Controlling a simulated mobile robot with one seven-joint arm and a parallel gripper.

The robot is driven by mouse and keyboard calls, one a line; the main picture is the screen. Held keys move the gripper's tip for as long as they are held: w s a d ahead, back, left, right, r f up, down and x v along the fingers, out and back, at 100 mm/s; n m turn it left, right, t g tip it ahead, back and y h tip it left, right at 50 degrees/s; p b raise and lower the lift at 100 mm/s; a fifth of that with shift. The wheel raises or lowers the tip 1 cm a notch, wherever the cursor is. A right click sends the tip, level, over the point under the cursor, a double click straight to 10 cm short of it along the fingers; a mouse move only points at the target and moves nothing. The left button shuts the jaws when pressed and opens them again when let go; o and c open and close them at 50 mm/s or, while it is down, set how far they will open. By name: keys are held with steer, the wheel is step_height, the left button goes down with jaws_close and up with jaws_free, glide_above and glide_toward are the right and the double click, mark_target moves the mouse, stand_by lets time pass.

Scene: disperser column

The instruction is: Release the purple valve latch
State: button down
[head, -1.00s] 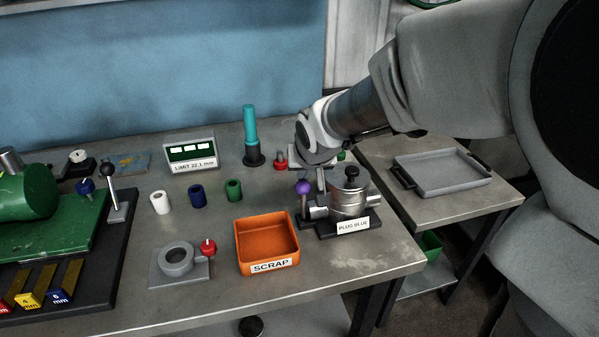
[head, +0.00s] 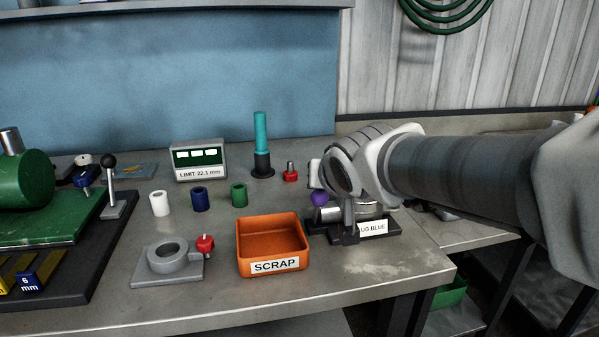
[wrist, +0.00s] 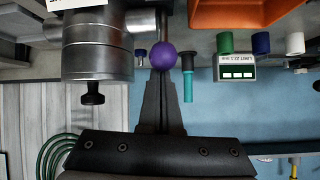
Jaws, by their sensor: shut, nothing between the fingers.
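The purple ball knob of the valve latch (head: 319,199) sits beside the metal vessel at the right of the bench. In the wrist view, which is upside down, the purple knob (wrist: 163,55) is right at my fingertips. My gripper (wrist: 161,82) is shut, with its fingers together and nothing between them; I cannot tell whether they touch the knob. The steel vessel (wrist: 97,45) with its black lid knob (wrist: 92,95) is close beside my fingers. In the head view my wrist hides most of the vessel and my fingertips.
The orange scrap tray (head: 272,236) stands left of the vessel's dark base (head: 345,237). A red knob (head: 290,172) and a teal-topped post (head: 261,140) stand behind. Coloured sleeves (head: 199,199), a ring fixture (head: 167,256) and the limit display (head: 199,160) are farther left.

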steer(key=shift+s+f+b, duration=0.25)
steer(key=shift+s+b, duration=0.05)
steer(key=shift+b, duration=0.05)
stand_by(0.4)
steer(key=w+r+p, duration=0.3)
steer(key=r, duration=0.1)
steer(key=s+f+p+v, duration=0.1)
steer(key=v, duration=0.8)
steer(key=shift+s+d+f, duration=0.15)
